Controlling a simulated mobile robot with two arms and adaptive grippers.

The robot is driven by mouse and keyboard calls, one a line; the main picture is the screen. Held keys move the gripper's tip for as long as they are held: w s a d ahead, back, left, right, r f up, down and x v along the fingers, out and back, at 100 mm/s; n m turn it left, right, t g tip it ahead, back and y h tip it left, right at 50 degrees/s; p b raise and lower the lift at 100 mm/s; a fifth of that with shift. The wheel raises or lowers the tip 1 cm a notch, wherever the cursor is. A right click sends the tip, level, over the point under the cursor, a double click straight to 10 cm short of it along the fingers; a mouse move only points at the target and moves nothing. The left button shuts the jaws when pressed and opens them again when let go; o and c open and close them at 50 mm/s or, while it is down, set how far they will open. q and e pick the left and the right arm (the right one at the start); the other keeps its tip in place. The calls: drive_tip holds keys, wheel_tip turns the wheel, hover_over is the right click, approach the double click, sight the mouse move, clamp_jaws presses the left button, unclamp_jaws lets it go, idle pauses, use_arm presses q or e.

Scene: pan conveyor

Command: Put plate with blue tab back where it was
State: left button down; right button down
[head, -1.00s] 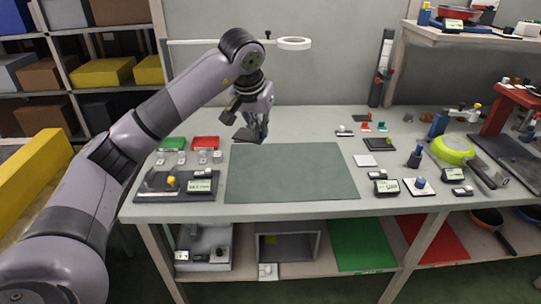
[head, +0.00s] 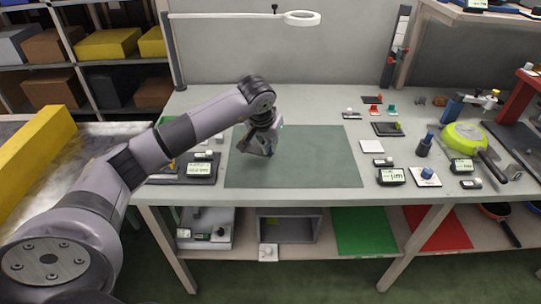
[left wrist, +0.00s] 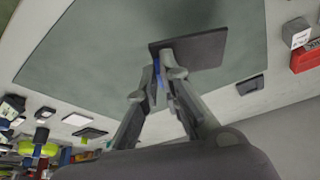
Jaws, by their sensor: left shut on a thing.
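The plate with the blue tab shows in the left wrist view as a dark, thin square plate (left wrist: 205,50) with a blue tab (left wrist: 158,72) at its edge. My left gripper (left wrist: 168,75) is shut on it at the tab side. In the head view the left gripper (head: 266,150) is over the left part of the grey-green mat (head: 310,165), with the plate partly hidden by the fingers. I cannot tell the exact gap between plate and mat. My right gripper is not in view.
Right of the mat are a dark plate with a yellow-green tab (head: 386,129), a white square (head: 371,147) and several small displays. A scale (head: 200,170) stands left of the mat, partly behind my arm. Most of the mat is clear.

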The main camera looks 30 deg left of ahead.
sight(270, 155)
use_arm(q)
drive_tip(key=shift+f, duration=2.3)
drive_tip(key=shift+f, duration=0.2)
drive_tip(key=c, duration=1.8)
unclamp_jaws()
drive_tip(key=shift+r, duration=0.2)
drive_tip(key=shift+r, duration=0.3)
drive_tip(key=v, duration=1.1)
drive_tip(key=shift+s+d+r, duration=0.1)
drive_tip(key=shift+r, duration=0.15)
